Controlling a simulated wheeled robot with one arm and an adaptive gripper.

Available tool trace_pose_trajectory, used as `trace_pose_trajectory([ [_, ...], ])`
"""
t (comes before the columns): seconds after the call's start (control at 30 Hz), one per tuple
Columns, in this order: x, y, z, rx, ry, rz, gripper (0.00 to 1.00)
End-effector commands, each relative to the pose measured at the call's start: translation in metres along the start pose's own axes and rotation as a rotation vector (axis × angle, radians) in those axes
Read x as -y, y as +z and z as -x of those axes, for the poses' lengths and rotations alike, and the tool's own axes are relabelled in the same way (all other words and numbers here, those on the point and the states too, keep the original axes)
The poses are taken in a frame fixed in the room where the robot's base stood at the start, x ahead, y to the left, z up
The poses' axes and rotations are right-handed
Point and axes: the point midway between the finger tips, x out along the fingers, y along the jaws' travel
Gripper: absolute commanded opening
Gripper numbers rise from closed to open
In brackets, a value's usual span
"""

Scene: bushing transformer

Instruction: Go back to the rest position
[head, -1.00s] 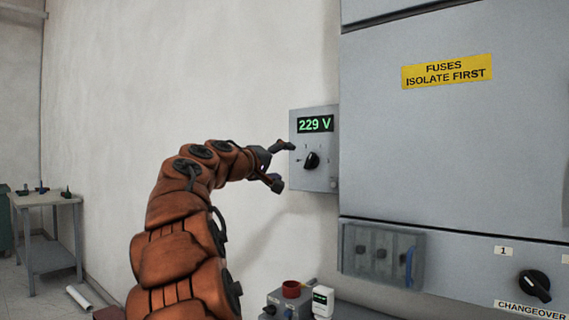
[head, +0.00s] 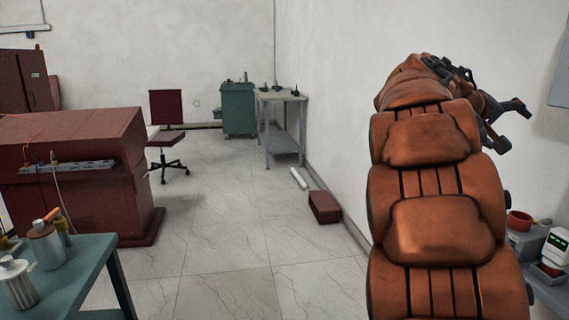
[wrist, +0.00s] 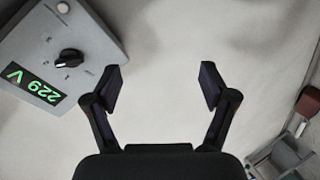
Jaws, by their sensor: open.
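My gripper (wrist: 162,88) is open and empty in the wrist view, with its two fingers apart against the bare white wall. In the head view my gripper (head: 512,125) shows at the right, at the end of my orange arm, close to the wall. In the wrist view a grey meter box (wrist: 85,38) with a black knob (wrist: 68,59) and a green "229 V" display (wrist: 33,85) is on the wall to the left of the fingers, apart from them. The meter box is not in the head view.
A teal table (head: 85,262) with metal canisters stands at the lower left, before a dark red bench (head: 75,150). A chair (head: 167,135), a grey side table (head: 283,97) and a red box (head: 324,207) on the floor stand farther back. The tiled floor (head: 220,230) between is clear.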

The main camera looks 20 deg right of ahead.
Motion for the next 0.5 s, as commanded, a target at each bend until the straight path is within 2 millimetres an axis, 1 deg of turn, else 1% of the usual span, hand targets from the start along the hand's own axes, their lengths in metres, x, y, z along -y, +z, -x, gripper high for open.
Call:
trace_pose_trajectory([
  [0.03,0.025,0.010,0.011,0.009,-0.066,0.011,0.83],
  [0.07,0.041,0.018,0.015,0.020,-0.104,0.021,0.83],
  [0.1,0.062,0.027,0.021,0.032,-0.155,0.033,0.83],
  [0.17,0.093,0.044,0.033,0.052,-0.231,0.052,0.83],
  [0.2,0.112,0.054,0.042,0.064,-0.281,0.064,0.83],
  [0.27,0.143,0.073,0.056,0.085,-0.357,0.088,0.83],
  [0.3,0.161,0.085,0.066,0.098,-0.405,0.105,0.83],
  [0.37,0.188,0.105,0.083,0.119,-0.475,0.132,0.83],
  [0.4,0.204,0.118,0.094,0.132,-0.520,0.150,0.83],
  [0.47,0.230,0.141,0.111,0.158,-0.588,0.183,0.83],
  [0.5,0.245,0.156,0.123,0.173,-0.632,0.205,0.83],
])
